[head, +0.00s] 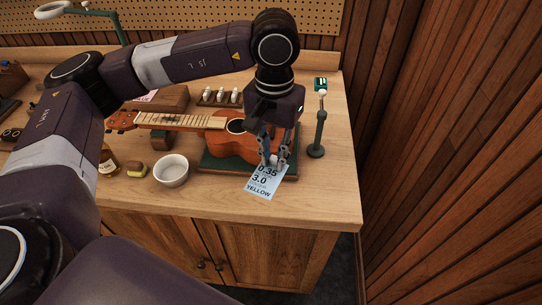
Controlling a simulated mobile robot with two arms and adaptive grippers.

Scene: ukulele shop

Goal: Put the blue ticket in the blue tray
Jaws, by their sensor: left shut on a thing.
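A pale blue ticket (265,186) with dark print, including "0.35", "3.0" and "YELLOW", shows at the front of the workbench. My left gripper (273,163) is shut on its upper end, and its fingers cover part of it. The ticket hangs tilted in front of the ukulele's body, over the front edge of the green mat. I cannot make out a blue tray in this view. My right gripper is not in view.
The ukulele (212,122) lies on a green mat (222,168) on the wooden bench (325,201). A white bowl (171,171) and a small bottle (108,163) stand left. A small stand with a display (318,130) is right. Wood-panelled wall (450,150) closes the right side.

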